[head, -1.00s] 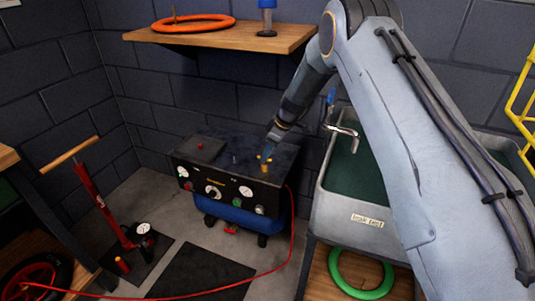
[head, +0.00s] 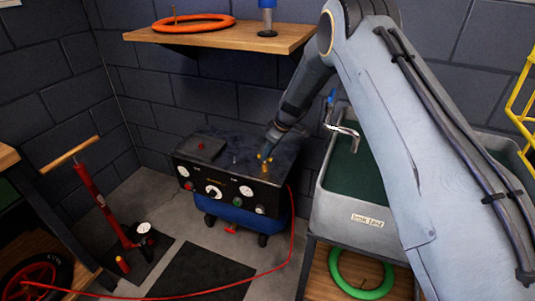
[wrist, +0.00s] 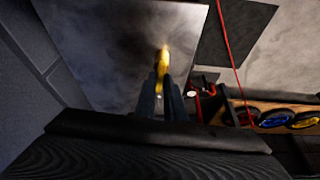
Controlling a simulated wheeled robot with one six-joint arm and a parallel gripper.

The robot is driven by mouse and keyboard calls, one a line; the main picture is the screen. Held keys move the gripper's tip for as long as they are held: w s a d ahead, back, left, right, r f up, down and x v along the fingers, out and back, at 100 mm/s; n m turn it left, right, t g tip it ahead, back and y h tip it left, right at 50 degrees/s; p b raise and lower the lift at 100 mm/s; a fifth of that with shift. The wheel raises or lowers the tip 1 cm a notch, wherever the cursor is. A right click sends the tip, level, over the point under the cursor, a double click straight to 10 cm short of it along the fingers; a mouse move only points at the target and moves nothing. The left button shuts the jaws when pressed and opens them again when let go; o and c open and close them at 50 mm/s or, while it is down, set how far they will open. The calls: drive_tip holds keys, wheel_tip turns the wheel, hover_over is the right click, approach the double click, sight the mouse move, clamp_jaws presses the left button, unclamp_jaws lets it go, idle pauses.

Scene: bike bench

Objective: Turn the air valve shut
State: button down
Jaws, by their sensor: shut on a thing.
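The air valve (head: 265,167) is a small brass-yellow fitting on the top right of the black compressor (head: 235,172). My gripper (head: 265,157) reaches down to it from above and its tips are at the valve. In the wrist view, the yellow valve handle (wrist: 161,60) shows between the tips of my two dark fingers. My gripper (wrist: 160,88) is shut on this handle. The handle's exact turn angle is too small to tell in the head view.
A grey sink with a tap (head: 343,130) stands close right of the compressor. A wooden shelf (head: 225,40) with an orange tyre hangs above. A red hose (head: 290,235) runs from the compressor's right side across the floor. A red floor pump (head: 110,215) stands left.

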drive_tip(key=m, duration=0.1)
drive_tip(key=m+t+h+p, duration=0.1)
drive_tip(key=m, duration=0.3)
drive_tip(key=shift+s+a+r+t, duration=0.1)
drive_tip(key=shift+s+t, duration=0.15)
drive_tip(key=shift+t, duration=0.05)
drive_tip(key=m+p, duration=0.1)
drive_tip(key=m+h, duration=0.1)
drive_tip(key=m, duration=0.1)
drive_tip(key=m+t+h+p, duration=0.1)
drive_tip(key=m, duration=0.1)
drive_tip(key=shift+a+p, duration=0.3)
drive_tip(key=m+b, duration=0.1)
drive_tip(key=m, duration=0.1)
drive_tip(key=m+h+b, duration=0.1)
drive_tip(key=m, duration=0.1)
drive_tip(key=shift+a+f+h, duration=0.2)
drive_tip(key=shift+h, duration=0.1)
drive_tip(key=shift+a+m+h+b, duration=0.15)
drive_tip(key=shift+m+h+b, duration=0.45)
drive_tip(key=shift+m+b, duration=0.9)
drive_tip(key=shift+r+m, duration=0.1)
drive_tip(key=shift+m, duration=0.2)
drive_tip(key=c, duration=1.8)
unclamp_jaws()
drive_tip(key=shift+s+a, duration=0.1)
drive_tip(key=shift+c, duration=0.2)
drive_tip(key=shift+r, duration=0.1)
